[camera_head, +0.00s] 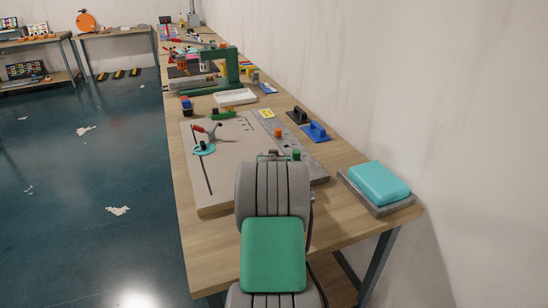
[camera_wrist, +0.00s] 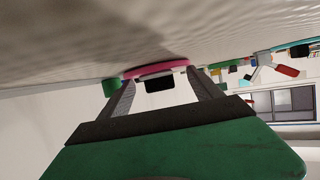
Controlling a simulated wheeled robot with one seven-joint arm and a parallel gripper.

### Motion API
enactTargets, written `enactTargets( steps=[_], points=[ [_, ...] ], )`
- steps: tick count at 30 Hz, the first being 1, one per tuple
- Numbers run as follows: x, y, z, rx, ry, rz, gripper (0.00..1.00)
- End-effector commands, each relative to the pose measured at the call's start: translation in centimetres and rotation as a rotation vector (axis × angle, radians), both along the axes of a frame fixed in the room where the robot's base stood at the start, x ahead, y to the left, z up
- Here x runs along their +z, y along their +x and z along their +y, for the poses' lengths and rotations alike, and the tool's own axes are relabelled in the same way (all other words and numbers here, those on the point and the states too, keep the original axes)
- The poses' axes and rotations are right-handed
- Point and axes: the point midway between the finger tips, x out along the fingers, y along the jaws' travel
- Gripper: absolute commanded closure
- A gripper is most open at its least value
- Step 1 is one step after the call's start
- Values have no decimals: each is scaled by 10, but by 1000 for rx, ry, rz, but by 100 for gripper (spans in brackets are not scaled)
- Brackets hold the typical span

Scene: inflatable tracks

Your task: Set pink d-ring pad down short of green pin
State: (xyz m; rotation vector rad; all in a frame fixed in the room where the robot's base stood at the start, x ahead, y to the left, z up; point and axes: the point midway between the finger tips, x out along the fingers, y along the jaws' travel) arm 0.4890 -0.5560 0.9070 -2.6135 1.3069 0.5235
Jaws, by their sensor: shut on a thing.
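My gripper (camera_wrist: 160,80) is shut on the pink d-ring pad in the wrist view, with a finger on each side of a dark block. The pink pad (camera_wrist: 150,70) shows as a thin curved pink edge close to the grey-beige surface; I cannot tell whether it touches. The green pin (camera_wrist: 110,87) stands just left of the pad in the wrist view. In the head view the green pin (camera_head: 296,155) is on the grey strip, just right of my gripper's end. My arm hides the pink pad and most of my gripper there.
A large beige board (camera_head: 222,178) lies on the workbench, with a grey strip (camera_head: 262,118) along its right side. An orange pin (camera_head: 278,132) stands farther up the strip. A teal pad (camera_head: 204,149) and red-handled tool (camera_head: 207,130) are at left; blue (camera_head: 315,131) and black (camera_head: 298,115) floats are at right.

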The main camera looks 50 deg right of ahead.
Motion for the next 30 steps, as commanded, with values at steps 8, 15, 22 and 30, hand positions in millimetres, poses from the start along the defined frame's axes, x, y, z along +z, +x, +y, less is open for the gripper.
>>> enactTargets(
  steps=[8, 15, 22, 30],
  points=[
    [-2, 1, 0, 0, -3, -2, 67],
    [-2, 1, 0, 0, -2, -2, 10],
    [-2, 1, 0, 0, -2, -2, 4],
    [8, -9, 13, 0, -4, -3, 4]
  ],
)
